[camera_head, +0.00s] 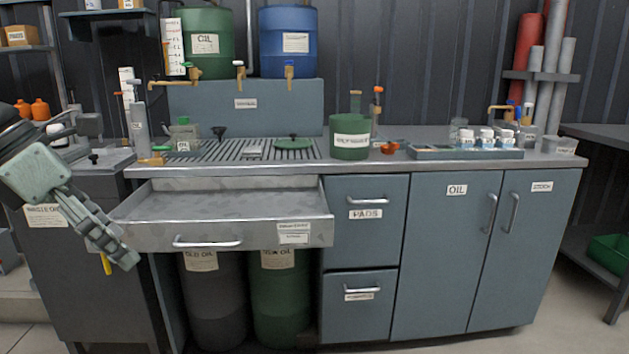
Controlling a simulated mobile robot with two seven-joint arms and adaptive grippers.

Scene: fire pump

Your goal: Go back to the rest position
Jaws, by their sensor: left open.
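My left gripper (119,252) comes in from the left and hangs beside the left front corner of an open metal drawer (225,205). Its fingers point down and to the right, and nothing shows between them. I cannot tell whether the fingers touch the drawer's corner or only overlap it in the picture. The drawer is pulled out under the worktop (400,160), looks empty, and has a bar handle (208,242) on its front. My right gripper is not in view.
Green and blue drums (287,42) stand behind the bench. A green container (350,138) and a tray of bottles (470,152) stand on the worktop. The PADS drawer (365,215) and OIL cabinet doors (450,255) are shut. The floor in front at right looks clear.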

